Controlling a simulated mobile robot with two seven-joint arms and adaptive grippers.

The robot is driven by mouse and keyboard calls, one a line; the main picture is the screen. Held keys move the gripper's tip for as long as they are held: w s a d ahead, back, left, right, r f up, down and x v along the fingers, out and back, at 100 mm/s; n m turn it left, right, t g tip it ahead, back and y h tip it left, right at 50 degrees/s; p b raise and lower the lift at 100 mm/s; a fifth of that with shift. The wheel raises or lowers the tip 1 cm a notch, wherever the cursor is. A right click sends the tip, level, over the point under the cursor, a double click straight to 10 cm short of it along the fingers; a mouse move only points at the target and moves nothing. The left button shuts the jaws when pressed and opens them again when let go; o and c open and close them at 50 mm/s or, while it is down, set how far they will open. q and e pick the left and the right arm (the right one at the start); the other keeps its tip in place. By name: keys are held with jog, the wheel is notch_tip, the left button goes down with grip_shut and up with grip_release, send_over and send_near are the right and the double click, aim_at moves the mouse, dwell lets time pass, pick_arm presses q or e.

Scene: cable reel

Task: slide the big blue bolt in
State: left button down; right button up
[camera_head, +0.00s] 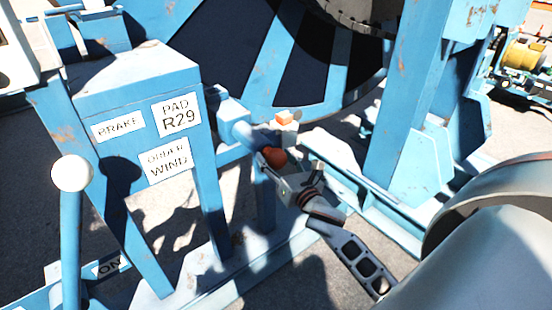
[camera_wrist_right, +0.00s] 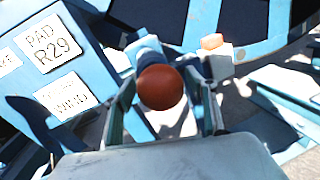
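The big blue bolt (camera_head: 238,128) is a blue cylinder on the reel frame, beside the labelled panel. My right gripper (camera_head: 287,172) is at the knob. In the wrist view its two fingers (camera_wrist_right: 165,104) stand on either side of the knob, with a visible gap on each side, so it looks open. Whether a finger touches the knob is not clear. My left gripper is not in view.
A white block with an orange top (camera_head: 285,120) sits just beyond the knob. A blue panel (camera_head: 135,85) with several labels stands at left, and a lever with a white ball (camera_head: 72,173) is in front. A blue upright (camera_head: 410,110) stands at right.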

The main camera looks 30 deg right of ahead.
aim_at(255, 140)
jog(key=c, duration=1.2)
jog(key=w, duration=1)
jog(key=shift+w+a, duration=0.25)
jog(key=shift+a, duration=0.15)
jog(key=shift+r, duration=0.15)
jog(key=shift+w, duration=0.1)
jog(key=o, duration=1.3)
jog(key=shift+r, duration=0.1)
jog(key=shift+o, duration=1.4)
jog(key=shift+w+f, duration=0.2)
jog(key=shift+s, duration=0.2)
jog(key=s, duration=0.4)
jog(key=s+a, duration=0.1)
jog(key=s, duration=0.6)
jog(key=shift+s+a, duration=0.2)
jog(key=shift+s, duration=0.15)
